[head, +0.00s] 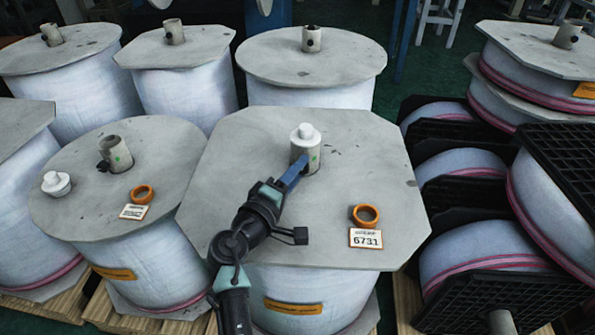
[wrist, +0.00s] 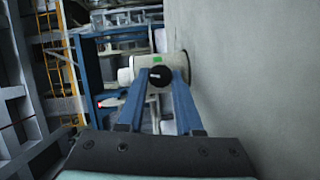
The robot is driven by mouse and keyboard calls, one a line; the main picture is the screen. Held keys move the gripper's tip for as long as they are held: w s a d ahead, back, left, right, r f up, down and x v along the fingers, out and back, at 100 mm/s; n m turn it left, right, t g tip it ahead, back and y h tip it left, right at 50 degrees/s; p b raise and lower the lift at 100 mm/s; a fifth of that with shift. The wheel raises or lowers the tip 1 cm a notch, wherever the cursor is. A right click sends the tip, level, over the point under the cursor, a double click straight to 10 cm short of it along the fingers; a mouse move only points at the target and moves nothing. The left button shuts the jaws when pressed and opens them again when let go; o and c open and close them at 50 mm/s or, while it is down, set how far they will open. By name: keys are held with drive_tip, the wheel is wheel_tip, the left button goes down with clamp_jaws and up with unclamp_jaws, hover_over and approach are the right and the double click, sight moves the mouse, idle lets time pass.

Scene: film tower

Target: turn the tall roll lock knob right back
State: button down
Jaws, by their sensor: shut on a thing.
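The lock knob (wrist: 160,76) is a small dark round knob on the side of a pale core post (wrist: 139,68). In the wrist view the two blue fingers of my gripper (wrist: 161,80) are shut on it, one on each side. In the head view my gripper (head: 300,166) reaches the post (head: 313,156) at the centre of the front middle roll (head: 250,140), and its fingers hide the knob. A white stepped cap (head: 305,134) sits on top of the post. A green mark shows on the post's side.
An orange ring (head: 365,215) and a label reading 6731 (head: 366,238) lie on this roll's top. The roll to the left has its own post (head: 120,152), a loose white cap (head: 56,184) and an orange ring (head: 142,194). Black racks (head: 567,145) with rolls stand at right.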

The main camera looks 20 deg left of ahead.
drive_tip(key=c, duration=0.6)
unclamp_jaws()
drive_tip(key=s+p, duration=0.1)
drive_tip(key=s, duration=0.3)
drive_tip(key=s+a, duration=0.1)
drive_tip(key=s, duration=0.3)
drive_tip(key=s+r+p, duration=0.1)
drive_tip(key=s, duration=0.4)
drive_tip(key=shift+a+p, duration=0.15)
drive_tip(key=shift+p, duration=0.2)
